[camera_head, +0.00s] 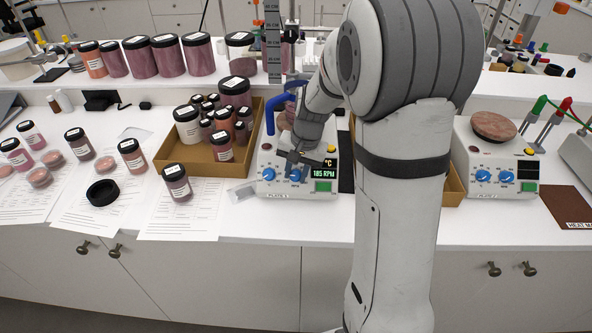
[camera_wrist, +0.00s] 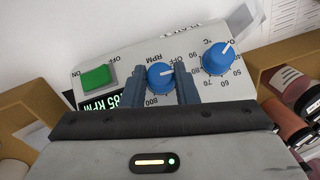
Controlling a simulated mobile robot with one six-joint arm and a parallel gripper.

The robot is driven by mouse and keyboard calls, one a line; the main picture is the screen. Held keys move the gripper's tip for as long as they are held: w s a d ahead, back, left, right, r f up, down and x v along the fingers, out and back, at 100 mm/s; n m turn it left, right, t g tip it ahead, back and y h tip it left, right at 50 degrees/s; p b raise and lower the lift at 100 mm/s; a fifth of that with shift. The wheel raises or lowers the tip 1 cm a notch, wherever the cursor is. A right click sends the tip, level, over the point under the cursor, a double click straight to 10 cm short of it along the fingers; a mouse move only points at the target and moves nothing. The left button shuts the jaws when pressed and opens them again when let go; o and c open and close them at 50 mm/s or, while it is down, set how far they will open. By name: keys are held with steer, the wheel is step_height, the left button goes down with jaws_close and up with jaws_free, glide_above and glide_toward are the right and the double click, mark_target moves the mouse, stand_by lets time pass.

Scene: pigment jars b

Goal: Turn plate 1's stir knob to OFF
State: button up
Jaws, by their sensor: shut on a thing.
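Plate 1 (camera_head: 265,160) is a white hot plate with two blue knobs and a lit display (camera_head: 324,174) reading 185 RPM. Its stir knob (camera_head: 295,175) is the blue one marked RPM, and it shows between my fingers in the wrist view (camera_wrist: 160,77). My gripper (camera_head: 298,166) is shut on this knob, with one finger at each side. The knob's white pointer points right in the wrist view, a little below the OFF mark. The blue temperature knob (camera_wrist: 218,59) is beside it, free of my fingers. The green switch (camera_wrist: 98,78) is on the other side.
A cardboard tray of pigment jars (camera_head: 190,155) stands just left of the plate. A second hot plate (camera_head: 480,160) stands to the right, beyond my arm. Papers and jars cover the left counter.

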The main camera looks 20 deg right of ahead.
steer(key=n+h, duration=0.1)
steer(key=n+g+h+p, duration=0.1)
steer(key=shift+w+a+n, duration=0.1)
steer(key=shift+a+n, duration=0.15)
steer(key=shift+n, duration=0.05)
steer(key=shift+a+n+h+b, duration=0.1)
steer(key=shift+n+h+b, duration=0.45)
steer(key=shift+n+h, duration=0.85)
steer(key=o, duration=1)
steer(key=v, duration=0.8)
steer(key=shift+w+a+b, duration=0.15)
steer(key=shift+b, duration=0.25)
steer(key=shift+f, duration=0.1)
